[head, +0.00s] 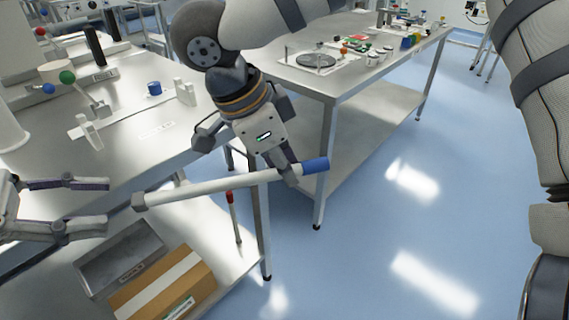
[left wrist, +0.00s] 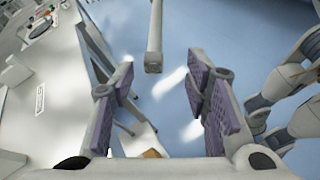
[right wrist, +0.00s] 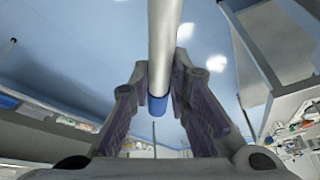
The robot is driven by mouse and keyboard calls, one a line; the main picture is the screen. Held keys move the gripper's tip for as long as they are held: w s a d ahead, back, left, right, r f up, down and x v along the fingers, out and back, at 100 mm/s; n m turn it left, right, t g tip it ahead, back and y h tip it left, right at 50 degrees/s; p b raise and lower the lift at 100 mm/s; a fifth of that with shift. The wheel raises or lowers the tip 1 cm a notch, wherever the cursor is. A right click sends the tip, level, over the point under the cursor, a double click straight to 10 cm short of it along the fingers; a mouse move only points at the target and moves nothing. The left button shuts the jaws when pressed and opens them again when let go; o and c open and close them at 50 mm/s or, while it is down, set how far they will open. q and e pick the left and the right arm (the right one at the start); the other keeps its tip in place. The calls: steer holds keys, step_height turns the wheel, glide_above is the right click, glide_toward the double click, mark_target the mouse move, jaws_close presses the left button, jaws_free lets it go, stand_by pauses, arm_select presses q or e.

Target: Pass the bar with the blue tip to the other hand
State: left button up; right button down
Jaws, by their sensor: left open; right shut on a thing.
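The bar (head: 215,186) is long and white, with a blue tip (head: 315,166) at its right end and a grey end cap (head: 139,202) at its left end. My right gripper (head: 291,174) is shut on the bar close to the blue tip, holding it nearly level in the air. In the right wrist view the bar (right wrist: 164,40) passes between the fingers, blue end toward the palm. My left gripper (head: 107,204) is open and empty, its fingertips a little short of the grey cap. The left wrist view shows that cap (left wrist: 153,64) roughly ahead of the finger gap.
A metal table (head: 140,150) with a small stand and a blue cylinder (head: 154,88) lies behind the bar. A lower shelf holds a cardboard box (head: 190,265), a metal tray (head: 115,262) and an upright red-topped rod (head: 233,212). Blue floor is clear at right.

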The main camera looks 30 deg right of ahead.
arm_select(q)
steer(key=s+v, duration=0.1)
steer(key=v, duration=0.6)
steer(key=s+d+f+m+y, duration=0.1)
steer(key=s+d+f+y, duration=0.3)
steer(key=f, duration=0.8)
steer(key=s+f+m+y, duration=0.2)
steer(key=s+f, duration=0.4)
steer(key=f, duration=0.6)
steer(key=s+a+f+m+y, duration=0.4)
steer(key=s+a+f+m, duration=0.1)
steer(key=s, duration=0.5)
steer(key=s+a+f+m+y, duration=0.3)
steer(key=s+a+f+m, duration=0.2)
steer(key=s, duration=0.5)
steer(key=shift+a+f+y, duration=0.4)
steer(key=shift+a, duration=0.8)
